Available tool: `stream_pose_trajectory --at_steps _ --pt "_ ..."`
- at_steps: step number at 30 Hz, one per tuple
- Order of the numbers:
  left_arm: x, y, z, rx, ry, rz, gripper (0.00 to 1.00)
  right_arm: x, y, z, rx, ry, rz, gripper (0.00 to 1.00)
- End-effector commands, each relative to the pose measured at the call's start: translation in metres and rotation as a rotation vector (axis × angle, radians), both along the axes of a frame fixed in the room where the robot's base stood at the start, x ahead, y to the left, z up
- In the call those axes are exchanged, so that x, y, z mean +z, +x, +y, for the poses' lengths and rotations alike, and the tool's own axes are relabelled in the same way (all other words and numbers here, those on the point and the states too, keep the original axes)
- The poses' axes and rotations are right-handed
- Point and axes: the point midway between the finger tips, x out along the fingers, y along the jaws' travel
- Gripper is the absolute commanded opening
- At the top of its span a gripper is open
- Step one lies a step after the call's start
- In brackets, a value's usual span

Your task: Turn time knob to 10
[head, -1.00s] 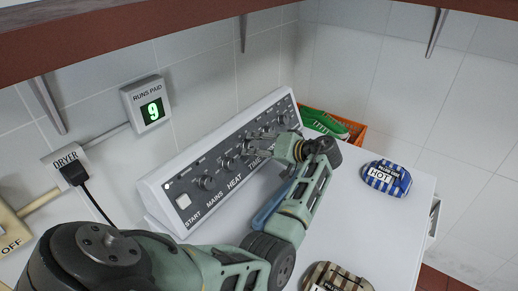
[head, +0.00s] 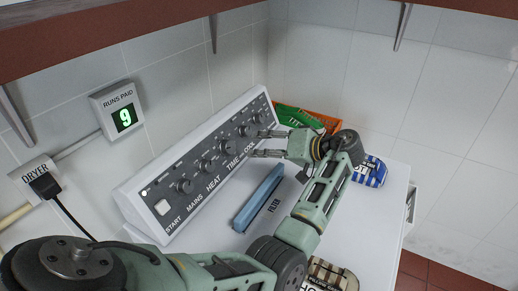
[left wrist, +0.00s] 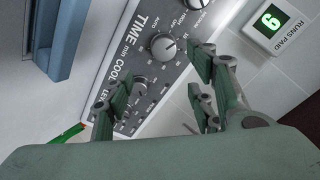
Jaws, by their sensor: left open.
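The time knob (head: 224,147) is a dark round dial on the slanted grey control panel, above the TIME label. In the left wrist view the time knob (left wrist: 163,45) sits beside that label with scale marks around it; I cannot read its setting surely. My left gripper (head: 257,143) is open and empty, fingers pointing left at the panel near the COOL label. In the left wrist view the open fingers (left wrist: 152,85) frame the cool knob (left wrist: 140,84), with the time knob beyond the fingertips. I cannot tell whether they touch the panel.
A blue FILTER handle (head: 259,198) lies on the white top below the panel. An orange crate (head: 322,121) with green items stands behind my gripper. A blue-striped pouch (head: 372,172) and a brown-striped one (head: 335,275) lie nearby. The RUNS PAID display (head: 122,114) reads 9.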

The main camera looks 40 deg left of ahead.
Motion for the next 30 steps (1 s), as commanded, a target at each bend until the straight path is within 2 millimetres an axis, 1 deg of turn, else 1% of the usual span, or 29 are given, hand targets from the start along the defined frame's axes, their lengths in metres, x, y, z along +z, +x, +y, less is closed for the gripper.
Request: stream_pose_trajectory --at_steps 8,11,15,18,21,23,26,30 --pt "-0.001 0.000 0.000 0.000 0.001 -0.001 0.52 -0.002 0.000 0.000 0.000 0.000 0.000 0.00" --pt "-0.011 -0.001 0.005 -0.001 0.013 -0.018 0.52 -0.017 0.000 0.000 0.000 0.000 0.000 0.00" --pt "-0.026 -0.005 0.019 -0.009 0.051 -0.077 0.52 -0.054 0.000 0.000 0.000 0.000 0.000 0.00" --pt "-0.030 -0.008 0.026 -0.017 0.079 -0.115 0.52 -0.074 0.000 0.000 0.000 0.000 0.000 0.00" --pt "-0.029 -0.010 0.031 -0.025 0.099 -0.143 0.52 -0.085 0.000 0.001 0.000 0.001 0.000 0.00" --pt "-0.027 -0.011 0.034 -0.026 0.107 -0.151 0.52 -0.086 0.000 0.001 -0.001 0.001 0.000 0.00" --pt "-0.025 -0.012 0.041 -0.026 0.110 -0.154 0.52 -0.082 0.000 0.002 -0.001 0.002 0.000 0.00" --pt "-0.029 -0.012 0.061 -0.025 0.110 -0.153 0.52 -0.074 0.000 0.002 -0.001 0.002 0.000 0.00"
